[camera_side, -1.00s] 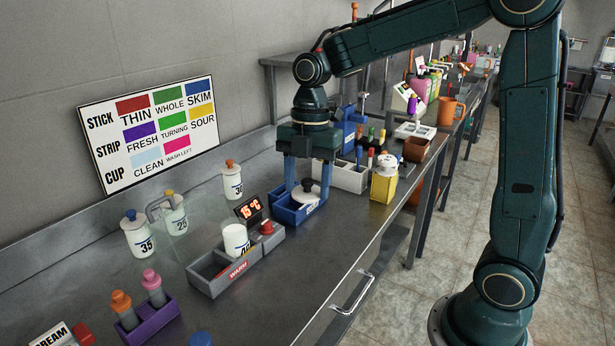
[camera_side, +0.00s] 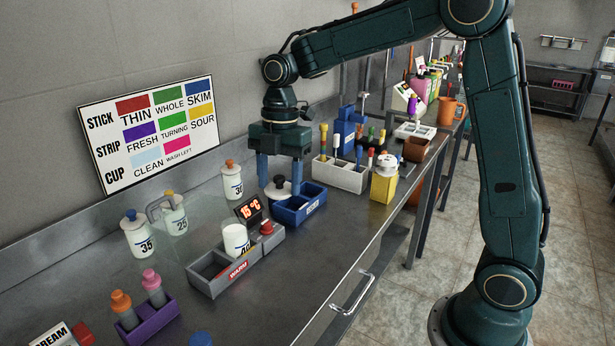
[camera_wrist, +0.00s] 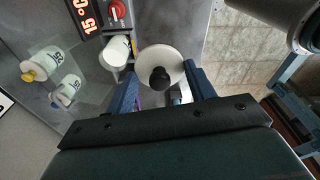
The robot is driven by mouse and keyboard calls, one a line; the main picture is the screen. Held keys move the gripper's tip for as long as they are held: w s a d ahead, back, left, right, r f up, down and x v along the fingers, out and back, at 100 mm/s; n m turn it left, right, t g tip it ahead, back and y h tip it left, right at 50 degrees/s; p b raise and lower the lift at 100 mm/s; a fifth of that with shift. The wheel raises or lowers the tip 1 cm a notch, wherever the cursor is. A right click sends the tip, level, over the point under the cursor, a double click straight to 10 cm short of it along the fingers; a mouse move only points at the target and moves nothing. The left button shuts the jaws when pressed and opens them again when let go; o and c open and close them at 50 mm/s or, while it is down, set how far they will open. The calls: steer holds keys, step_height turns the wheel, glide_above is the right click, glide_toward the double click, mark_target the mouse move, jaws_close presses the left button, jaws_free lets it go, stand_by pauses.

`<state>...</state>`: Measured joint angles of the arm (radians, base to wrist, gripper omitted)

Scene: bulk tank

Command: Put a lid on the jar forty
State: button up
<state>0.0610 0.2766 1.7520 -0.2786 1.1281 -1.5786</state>
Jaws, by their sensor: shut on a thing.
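My gripper (camera_side: 279,186) is shut on a white lid with a black knob (camera_side: 278,190), held level just left of the blue tray. In the wrist view the lid (camera_wrist: 162,60) sits between the two blue fingers of my gripper (camera_wrist: 162,72). The jar forty (camera_side: 236,238) is white and stands upright in the grey WARM box, left of and nearer than my gripper; its label is partly hidden by the box wall. Its open-looking white top also shows in the wrist view (camera_wrist: 115,50).
Jar 30 (camera_side: 232,178), jar 25 (camera_side: 174,217) and jar 35 (camera_side: 137,236) stand behind and left. The red-lit 15 °C display (camera_side: 249,209) and red knob (camera_side: 266,228) are close to jar forty. A yellow container (camera_side: 384,185) is right.

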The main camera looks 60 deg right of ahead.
steer(key=w+a+f, duration=0.3)
steer(key=w+a, duration=0.1)
steer(key=w, duration=0.6)
steer(key=shift+a, duration=0.3)
steer(key=shift+f, duration=0.2)
steer(key=shift+f, duration=2.95)
steer(key=shift+f, duration=0.1)
steer(key=o, duration=1)
steer(key=shift+o, duration=0.2)
